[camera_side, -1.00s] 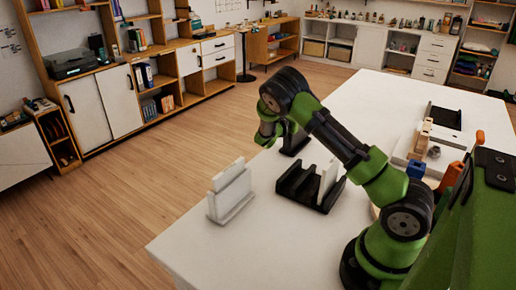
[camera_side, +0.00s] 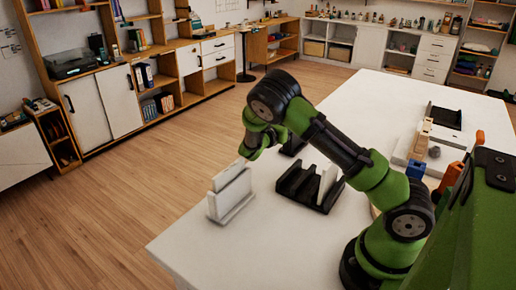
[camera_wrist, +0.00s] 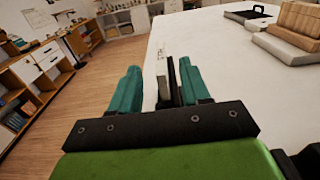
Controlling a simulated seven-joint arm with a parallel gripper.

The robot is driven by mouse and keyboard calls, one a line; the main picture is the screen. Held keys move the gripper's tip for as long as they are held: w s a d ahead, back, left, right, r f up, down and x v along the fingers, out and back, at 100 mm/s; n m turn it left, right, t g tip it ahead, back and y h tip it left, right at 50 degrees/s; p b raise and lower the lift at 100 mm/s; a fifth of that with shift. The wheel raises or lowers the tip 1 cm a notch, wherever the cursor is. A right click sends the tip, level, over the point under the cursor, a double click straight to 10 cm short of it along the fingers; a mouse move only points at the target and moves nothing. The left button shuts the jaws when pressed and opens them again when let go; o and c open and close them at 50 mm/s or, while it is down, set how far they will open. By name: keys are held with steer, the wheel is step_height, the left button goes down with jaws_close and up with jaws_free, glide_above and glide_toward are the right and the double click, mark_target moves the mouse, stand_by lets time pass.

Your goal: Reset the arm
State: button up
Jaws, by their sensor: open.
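My gripper shows in the wrist view (camera_wrist: 160,78) with its two teal fingers apart. In the side view the green wrist hangs over the left part of the white table (camera_side: 240,240), just behind a white upright panel in a white stand (camera_side: 228,196). The fingertips are largely hidden there, and I cannot tell whether they touch the panel. In the wrist view a dark upright piece and a pale strip show between the fingers; I cannot tell whether they are gripped or lie beyond.
A black slotted rack (camera_side: 300,187) holding a white panel (camera_side: 328,181) stands right of the white stand. Another black piece (camera_side: 293,144) is partly hidden behind my arm. Wooden blocks (camera_side: 421,139), a blue block (camera_side: 416,169) and an orange item (camera_side: 451,177) are at right. The front table is clear.

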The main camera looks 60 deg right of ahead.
steer(key=s+a+r+m+g+y, duration=0.1)
steer(key=s+a+r+m+y, duration=0.2)
steer(key=s+a+m+y, duration=0.8)
steer(key=s+a+r+m+t+y, duration=0.3)
steer(key=a+r+m+t+y, duration=0.1)
steer(key=a, duration=0.6)
steer(key=s+a+r+m+t+y, duration=0.3)
steer(key=a+r+m+t+y, duration=0.1)
steer(key=a, duration=0.7)
step_height(320, 180, up, 2)
steer(key=m+y, duration=0.1)
steer(key=m, duration=0.2)
steer(key=shift+s, duration=0.2)
